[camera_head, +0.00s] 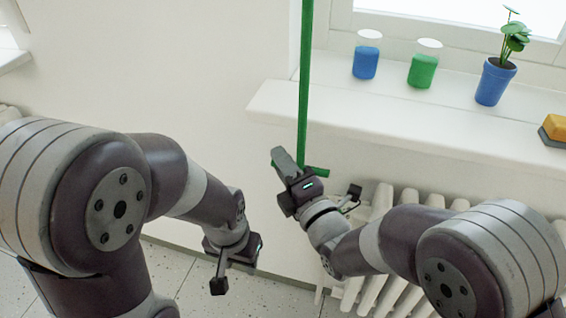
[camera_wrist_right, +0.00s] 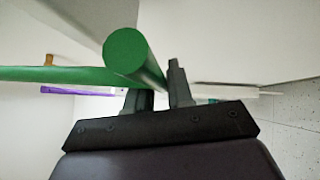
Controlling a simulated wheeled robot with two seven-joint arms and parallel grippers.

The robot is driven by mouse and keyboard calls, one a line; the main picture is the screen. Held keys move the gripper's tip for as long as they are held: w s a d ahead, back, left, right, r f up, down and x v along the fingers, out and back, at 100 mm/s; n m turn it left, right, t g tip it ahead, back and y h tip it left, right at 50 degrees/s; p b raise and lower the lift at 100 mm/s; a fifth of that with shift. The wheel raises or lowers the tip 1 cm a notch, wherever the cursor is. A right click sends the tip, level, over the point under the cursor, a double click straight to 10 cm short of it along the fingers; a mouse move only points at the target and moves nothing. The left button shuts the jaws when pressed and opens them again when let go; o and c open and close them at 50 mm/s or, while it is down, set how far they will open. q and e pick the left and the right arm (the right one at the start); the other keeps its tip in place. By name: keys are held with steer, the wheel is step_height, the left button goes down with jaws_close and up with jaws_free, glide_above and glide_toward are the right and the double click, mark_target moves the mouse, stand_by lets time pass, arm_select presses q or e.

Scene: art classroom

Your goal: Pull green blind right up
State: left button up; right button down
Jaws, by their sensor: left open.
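The green pull rod (camera_head: 304,85) hangs straight down in front of the wall and ends in a short green crossbar handle (camera_head: 317,171). The blind itself is out of view. My right gripper (camera_head: 285,162) is at the lower end of the rod. In the right wrist view, the round end of a green bar (camera_wrist_right: 125,50) faces the camera, and the bar runs between the two fingers (camera_wrist_right: 160,92), which look closed around it. A second green bar (camera_wrist_right: 50,74) runs off to the left. My left gripper (camera_head: 237,268) is open and empty, low to the left of the rod.
A white radiator (camera_head: 385,200) stands below. The wall left of the rod is bare.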

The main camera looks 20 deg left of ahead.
step_height(320, 180, up, 5)
steer(key=p, duration=0.3)
steer(key=shift+r, duration=0.1)
steer(key=shift+f, duration=0.2)
steer(key=c, duration=1.1)
jaws_free()
steer(key=shift+s+d, duration=0.1)
steer(key=v, duration=1.2)
steer(key=shift+s+d+p, duration=0.15)
steer(key=shift+s+p, duration=0.05)
steer(key=shift+p, duration=0.15)
steer(key=shift+f, duration=0.1)
